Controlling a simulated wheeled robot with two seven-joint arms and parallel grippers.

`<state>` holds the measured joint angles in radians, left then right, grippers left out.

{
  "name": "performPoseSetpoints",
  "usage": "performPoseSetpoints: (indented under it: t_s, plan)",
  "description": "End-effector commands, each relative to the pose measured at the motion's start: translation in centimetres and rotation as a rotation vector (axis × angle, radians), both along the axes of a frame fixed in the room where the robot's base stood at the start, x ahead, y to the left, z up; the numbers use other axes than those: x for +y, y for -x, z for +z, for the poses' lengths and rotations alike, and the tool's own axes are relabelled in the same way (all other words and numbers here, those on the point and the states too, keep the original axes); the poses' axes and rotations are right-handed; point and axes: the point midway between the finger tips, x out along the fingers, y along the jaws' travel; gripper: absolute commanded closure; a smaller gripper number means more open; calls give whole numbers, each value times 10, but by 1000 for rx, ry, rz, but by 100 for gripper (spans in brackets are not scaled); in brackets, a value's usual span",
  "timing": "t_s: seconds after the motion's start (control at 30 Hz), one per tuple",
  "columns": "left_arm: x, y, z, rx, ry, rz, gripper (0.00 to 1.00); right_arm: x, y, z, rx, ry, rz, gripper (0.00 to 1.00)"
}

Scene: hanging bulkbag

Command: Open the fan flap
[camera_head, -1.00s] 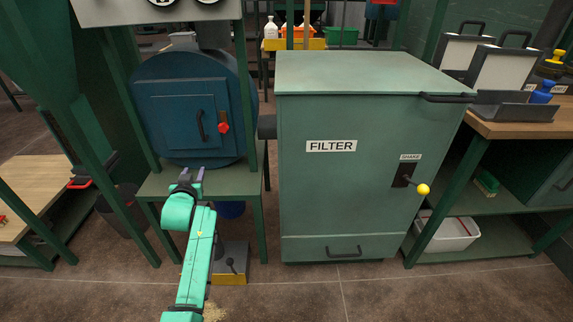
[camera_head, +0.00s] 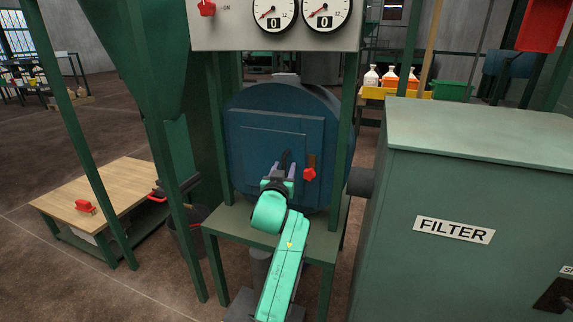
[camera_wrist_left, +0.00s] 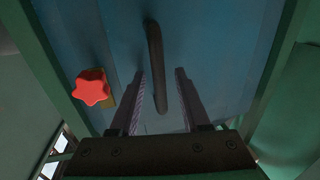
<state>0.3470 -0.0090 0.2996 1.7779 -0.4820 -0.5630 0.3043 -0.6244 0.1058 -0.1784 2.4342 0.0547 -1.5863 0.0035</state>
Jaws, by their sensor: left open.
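The fan flap (camera_head: 262,150) is a blue square door on the round blue fan housing (camera_head: 275,100). It looks closed. It carries a dark upright bar handle, seen in the left wrist view (camera_wrist_left: 154,50), and a red star knob (camera_head: 309,174) on a brown plate. My left gripper (camera_head: 279,169) is in front of the flap at the handle. In the left wrist view its open fingers (camera_wrist_left: 160,78) lie on either side of the handle, with visible gaps; I cannot tell the exact depth. The star knob (camera_wrist_left: 92,87) is left of the fingers there. My right gripper is out of view.
Green frame posts (camera_head: 345,120) stand on both sides of the fan. The green filter cabinet (camera_head: 460,190) is to the right, with a dark pipe (camera_head: 360,182) towards the fan. A gauge panel (camera_head: 235,30) is above. A low wooden table (camera_head: 100,185) stands left.

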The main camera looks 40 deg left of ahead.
Motion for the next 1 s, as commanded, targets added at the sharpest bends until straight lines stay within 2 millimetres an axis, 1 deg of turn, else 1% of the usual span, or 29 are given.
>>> performPoseSetpoints:
  t_s: [0.23, 0.27, 0.3, 0.37, 0.4, 1.0]
  plan:
    - [0, 0, 0, 0, 0, 0, 54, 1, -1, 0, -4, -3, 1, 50]
    - [0, 0, 0, 0, 0, 0, 57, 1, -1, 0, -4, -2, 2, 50]
    - [0, 0, 0, 0, 0, 0, 73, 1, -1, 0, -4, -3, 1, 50]
    - [0, 0, 0, 0, 0, 0, 96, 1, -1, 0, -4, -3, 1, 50]
    - [0, 0, 0, 0, 0, 0, 100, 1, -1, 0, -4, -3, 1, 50]
    - [0, 0, 0, 1, 1, 0, 100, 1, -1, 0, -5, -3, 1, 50]
